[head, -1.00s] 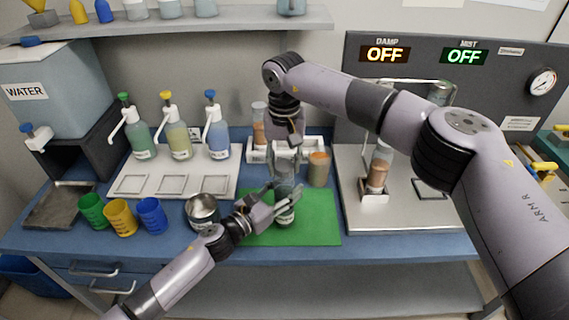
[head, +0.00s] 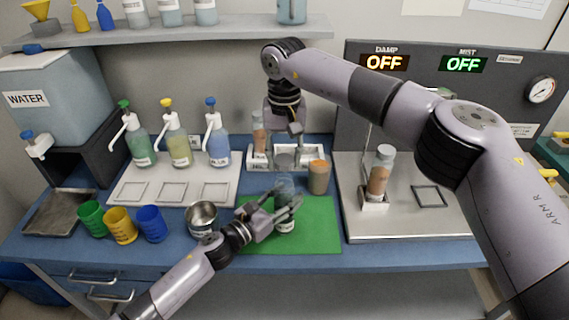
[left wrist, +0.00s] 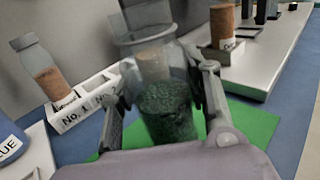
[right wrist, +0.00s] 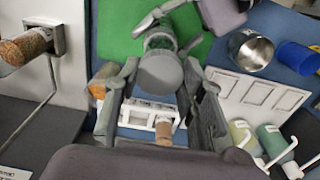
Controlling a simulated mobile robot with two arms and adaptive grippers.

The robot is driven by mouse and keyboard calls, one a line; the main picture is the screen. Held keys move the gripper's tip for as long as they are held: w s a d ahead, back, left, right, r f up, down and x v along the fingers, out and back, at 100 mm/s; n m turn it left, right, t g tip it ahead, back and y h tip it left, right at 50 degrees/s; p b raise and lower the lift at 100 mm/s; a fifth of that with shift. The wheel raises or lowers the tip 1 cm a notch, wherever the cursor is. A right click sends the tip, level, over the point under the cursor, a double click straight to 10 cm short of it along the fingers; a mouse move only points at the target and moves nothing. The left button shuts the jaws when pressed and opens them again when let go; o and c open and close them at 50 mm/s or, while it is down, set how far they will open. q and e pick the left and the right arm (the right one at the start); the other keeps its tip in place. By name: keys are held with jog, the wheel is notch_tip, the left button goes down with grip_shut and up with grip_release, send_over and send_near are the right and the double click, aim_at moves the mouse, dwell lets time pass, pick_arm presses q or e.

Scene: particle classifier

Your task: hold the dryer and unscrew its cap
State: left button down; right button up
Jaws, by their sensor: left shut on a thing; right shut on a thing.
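The dryer (head: 286,186) is a clear jar with dark green grains inside, standing upright on the green mat. It shows large in the left wrist view (left wrist: 168,110). My left gripper (head: 285,207) is shut around its body, one finger on each side. The dryer's grey cap (head: 284,160) is above the jar; it also shows as a round grey disc in the right wrist view (right wrist: 160,72). My right gripper (head: 284,152) is shut on the cap from above. In the left wrist view the cap (left wrist: 146,12) appears slightly above the jar's rim.
A brown-filled jar (head: 318,177) stands close right of the dryer, beside a white rack (head: 262,160). A metal bowl (head: 201,218) and coloured cups (head: 120,222) are left. A metal plate (head: 430,220) with a bottle (head: 380,172) is right. The green mat's (head: 320,235) right part is clear.

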pick_arm(q)
jog(key=c, duration=0.8)
grip_release()
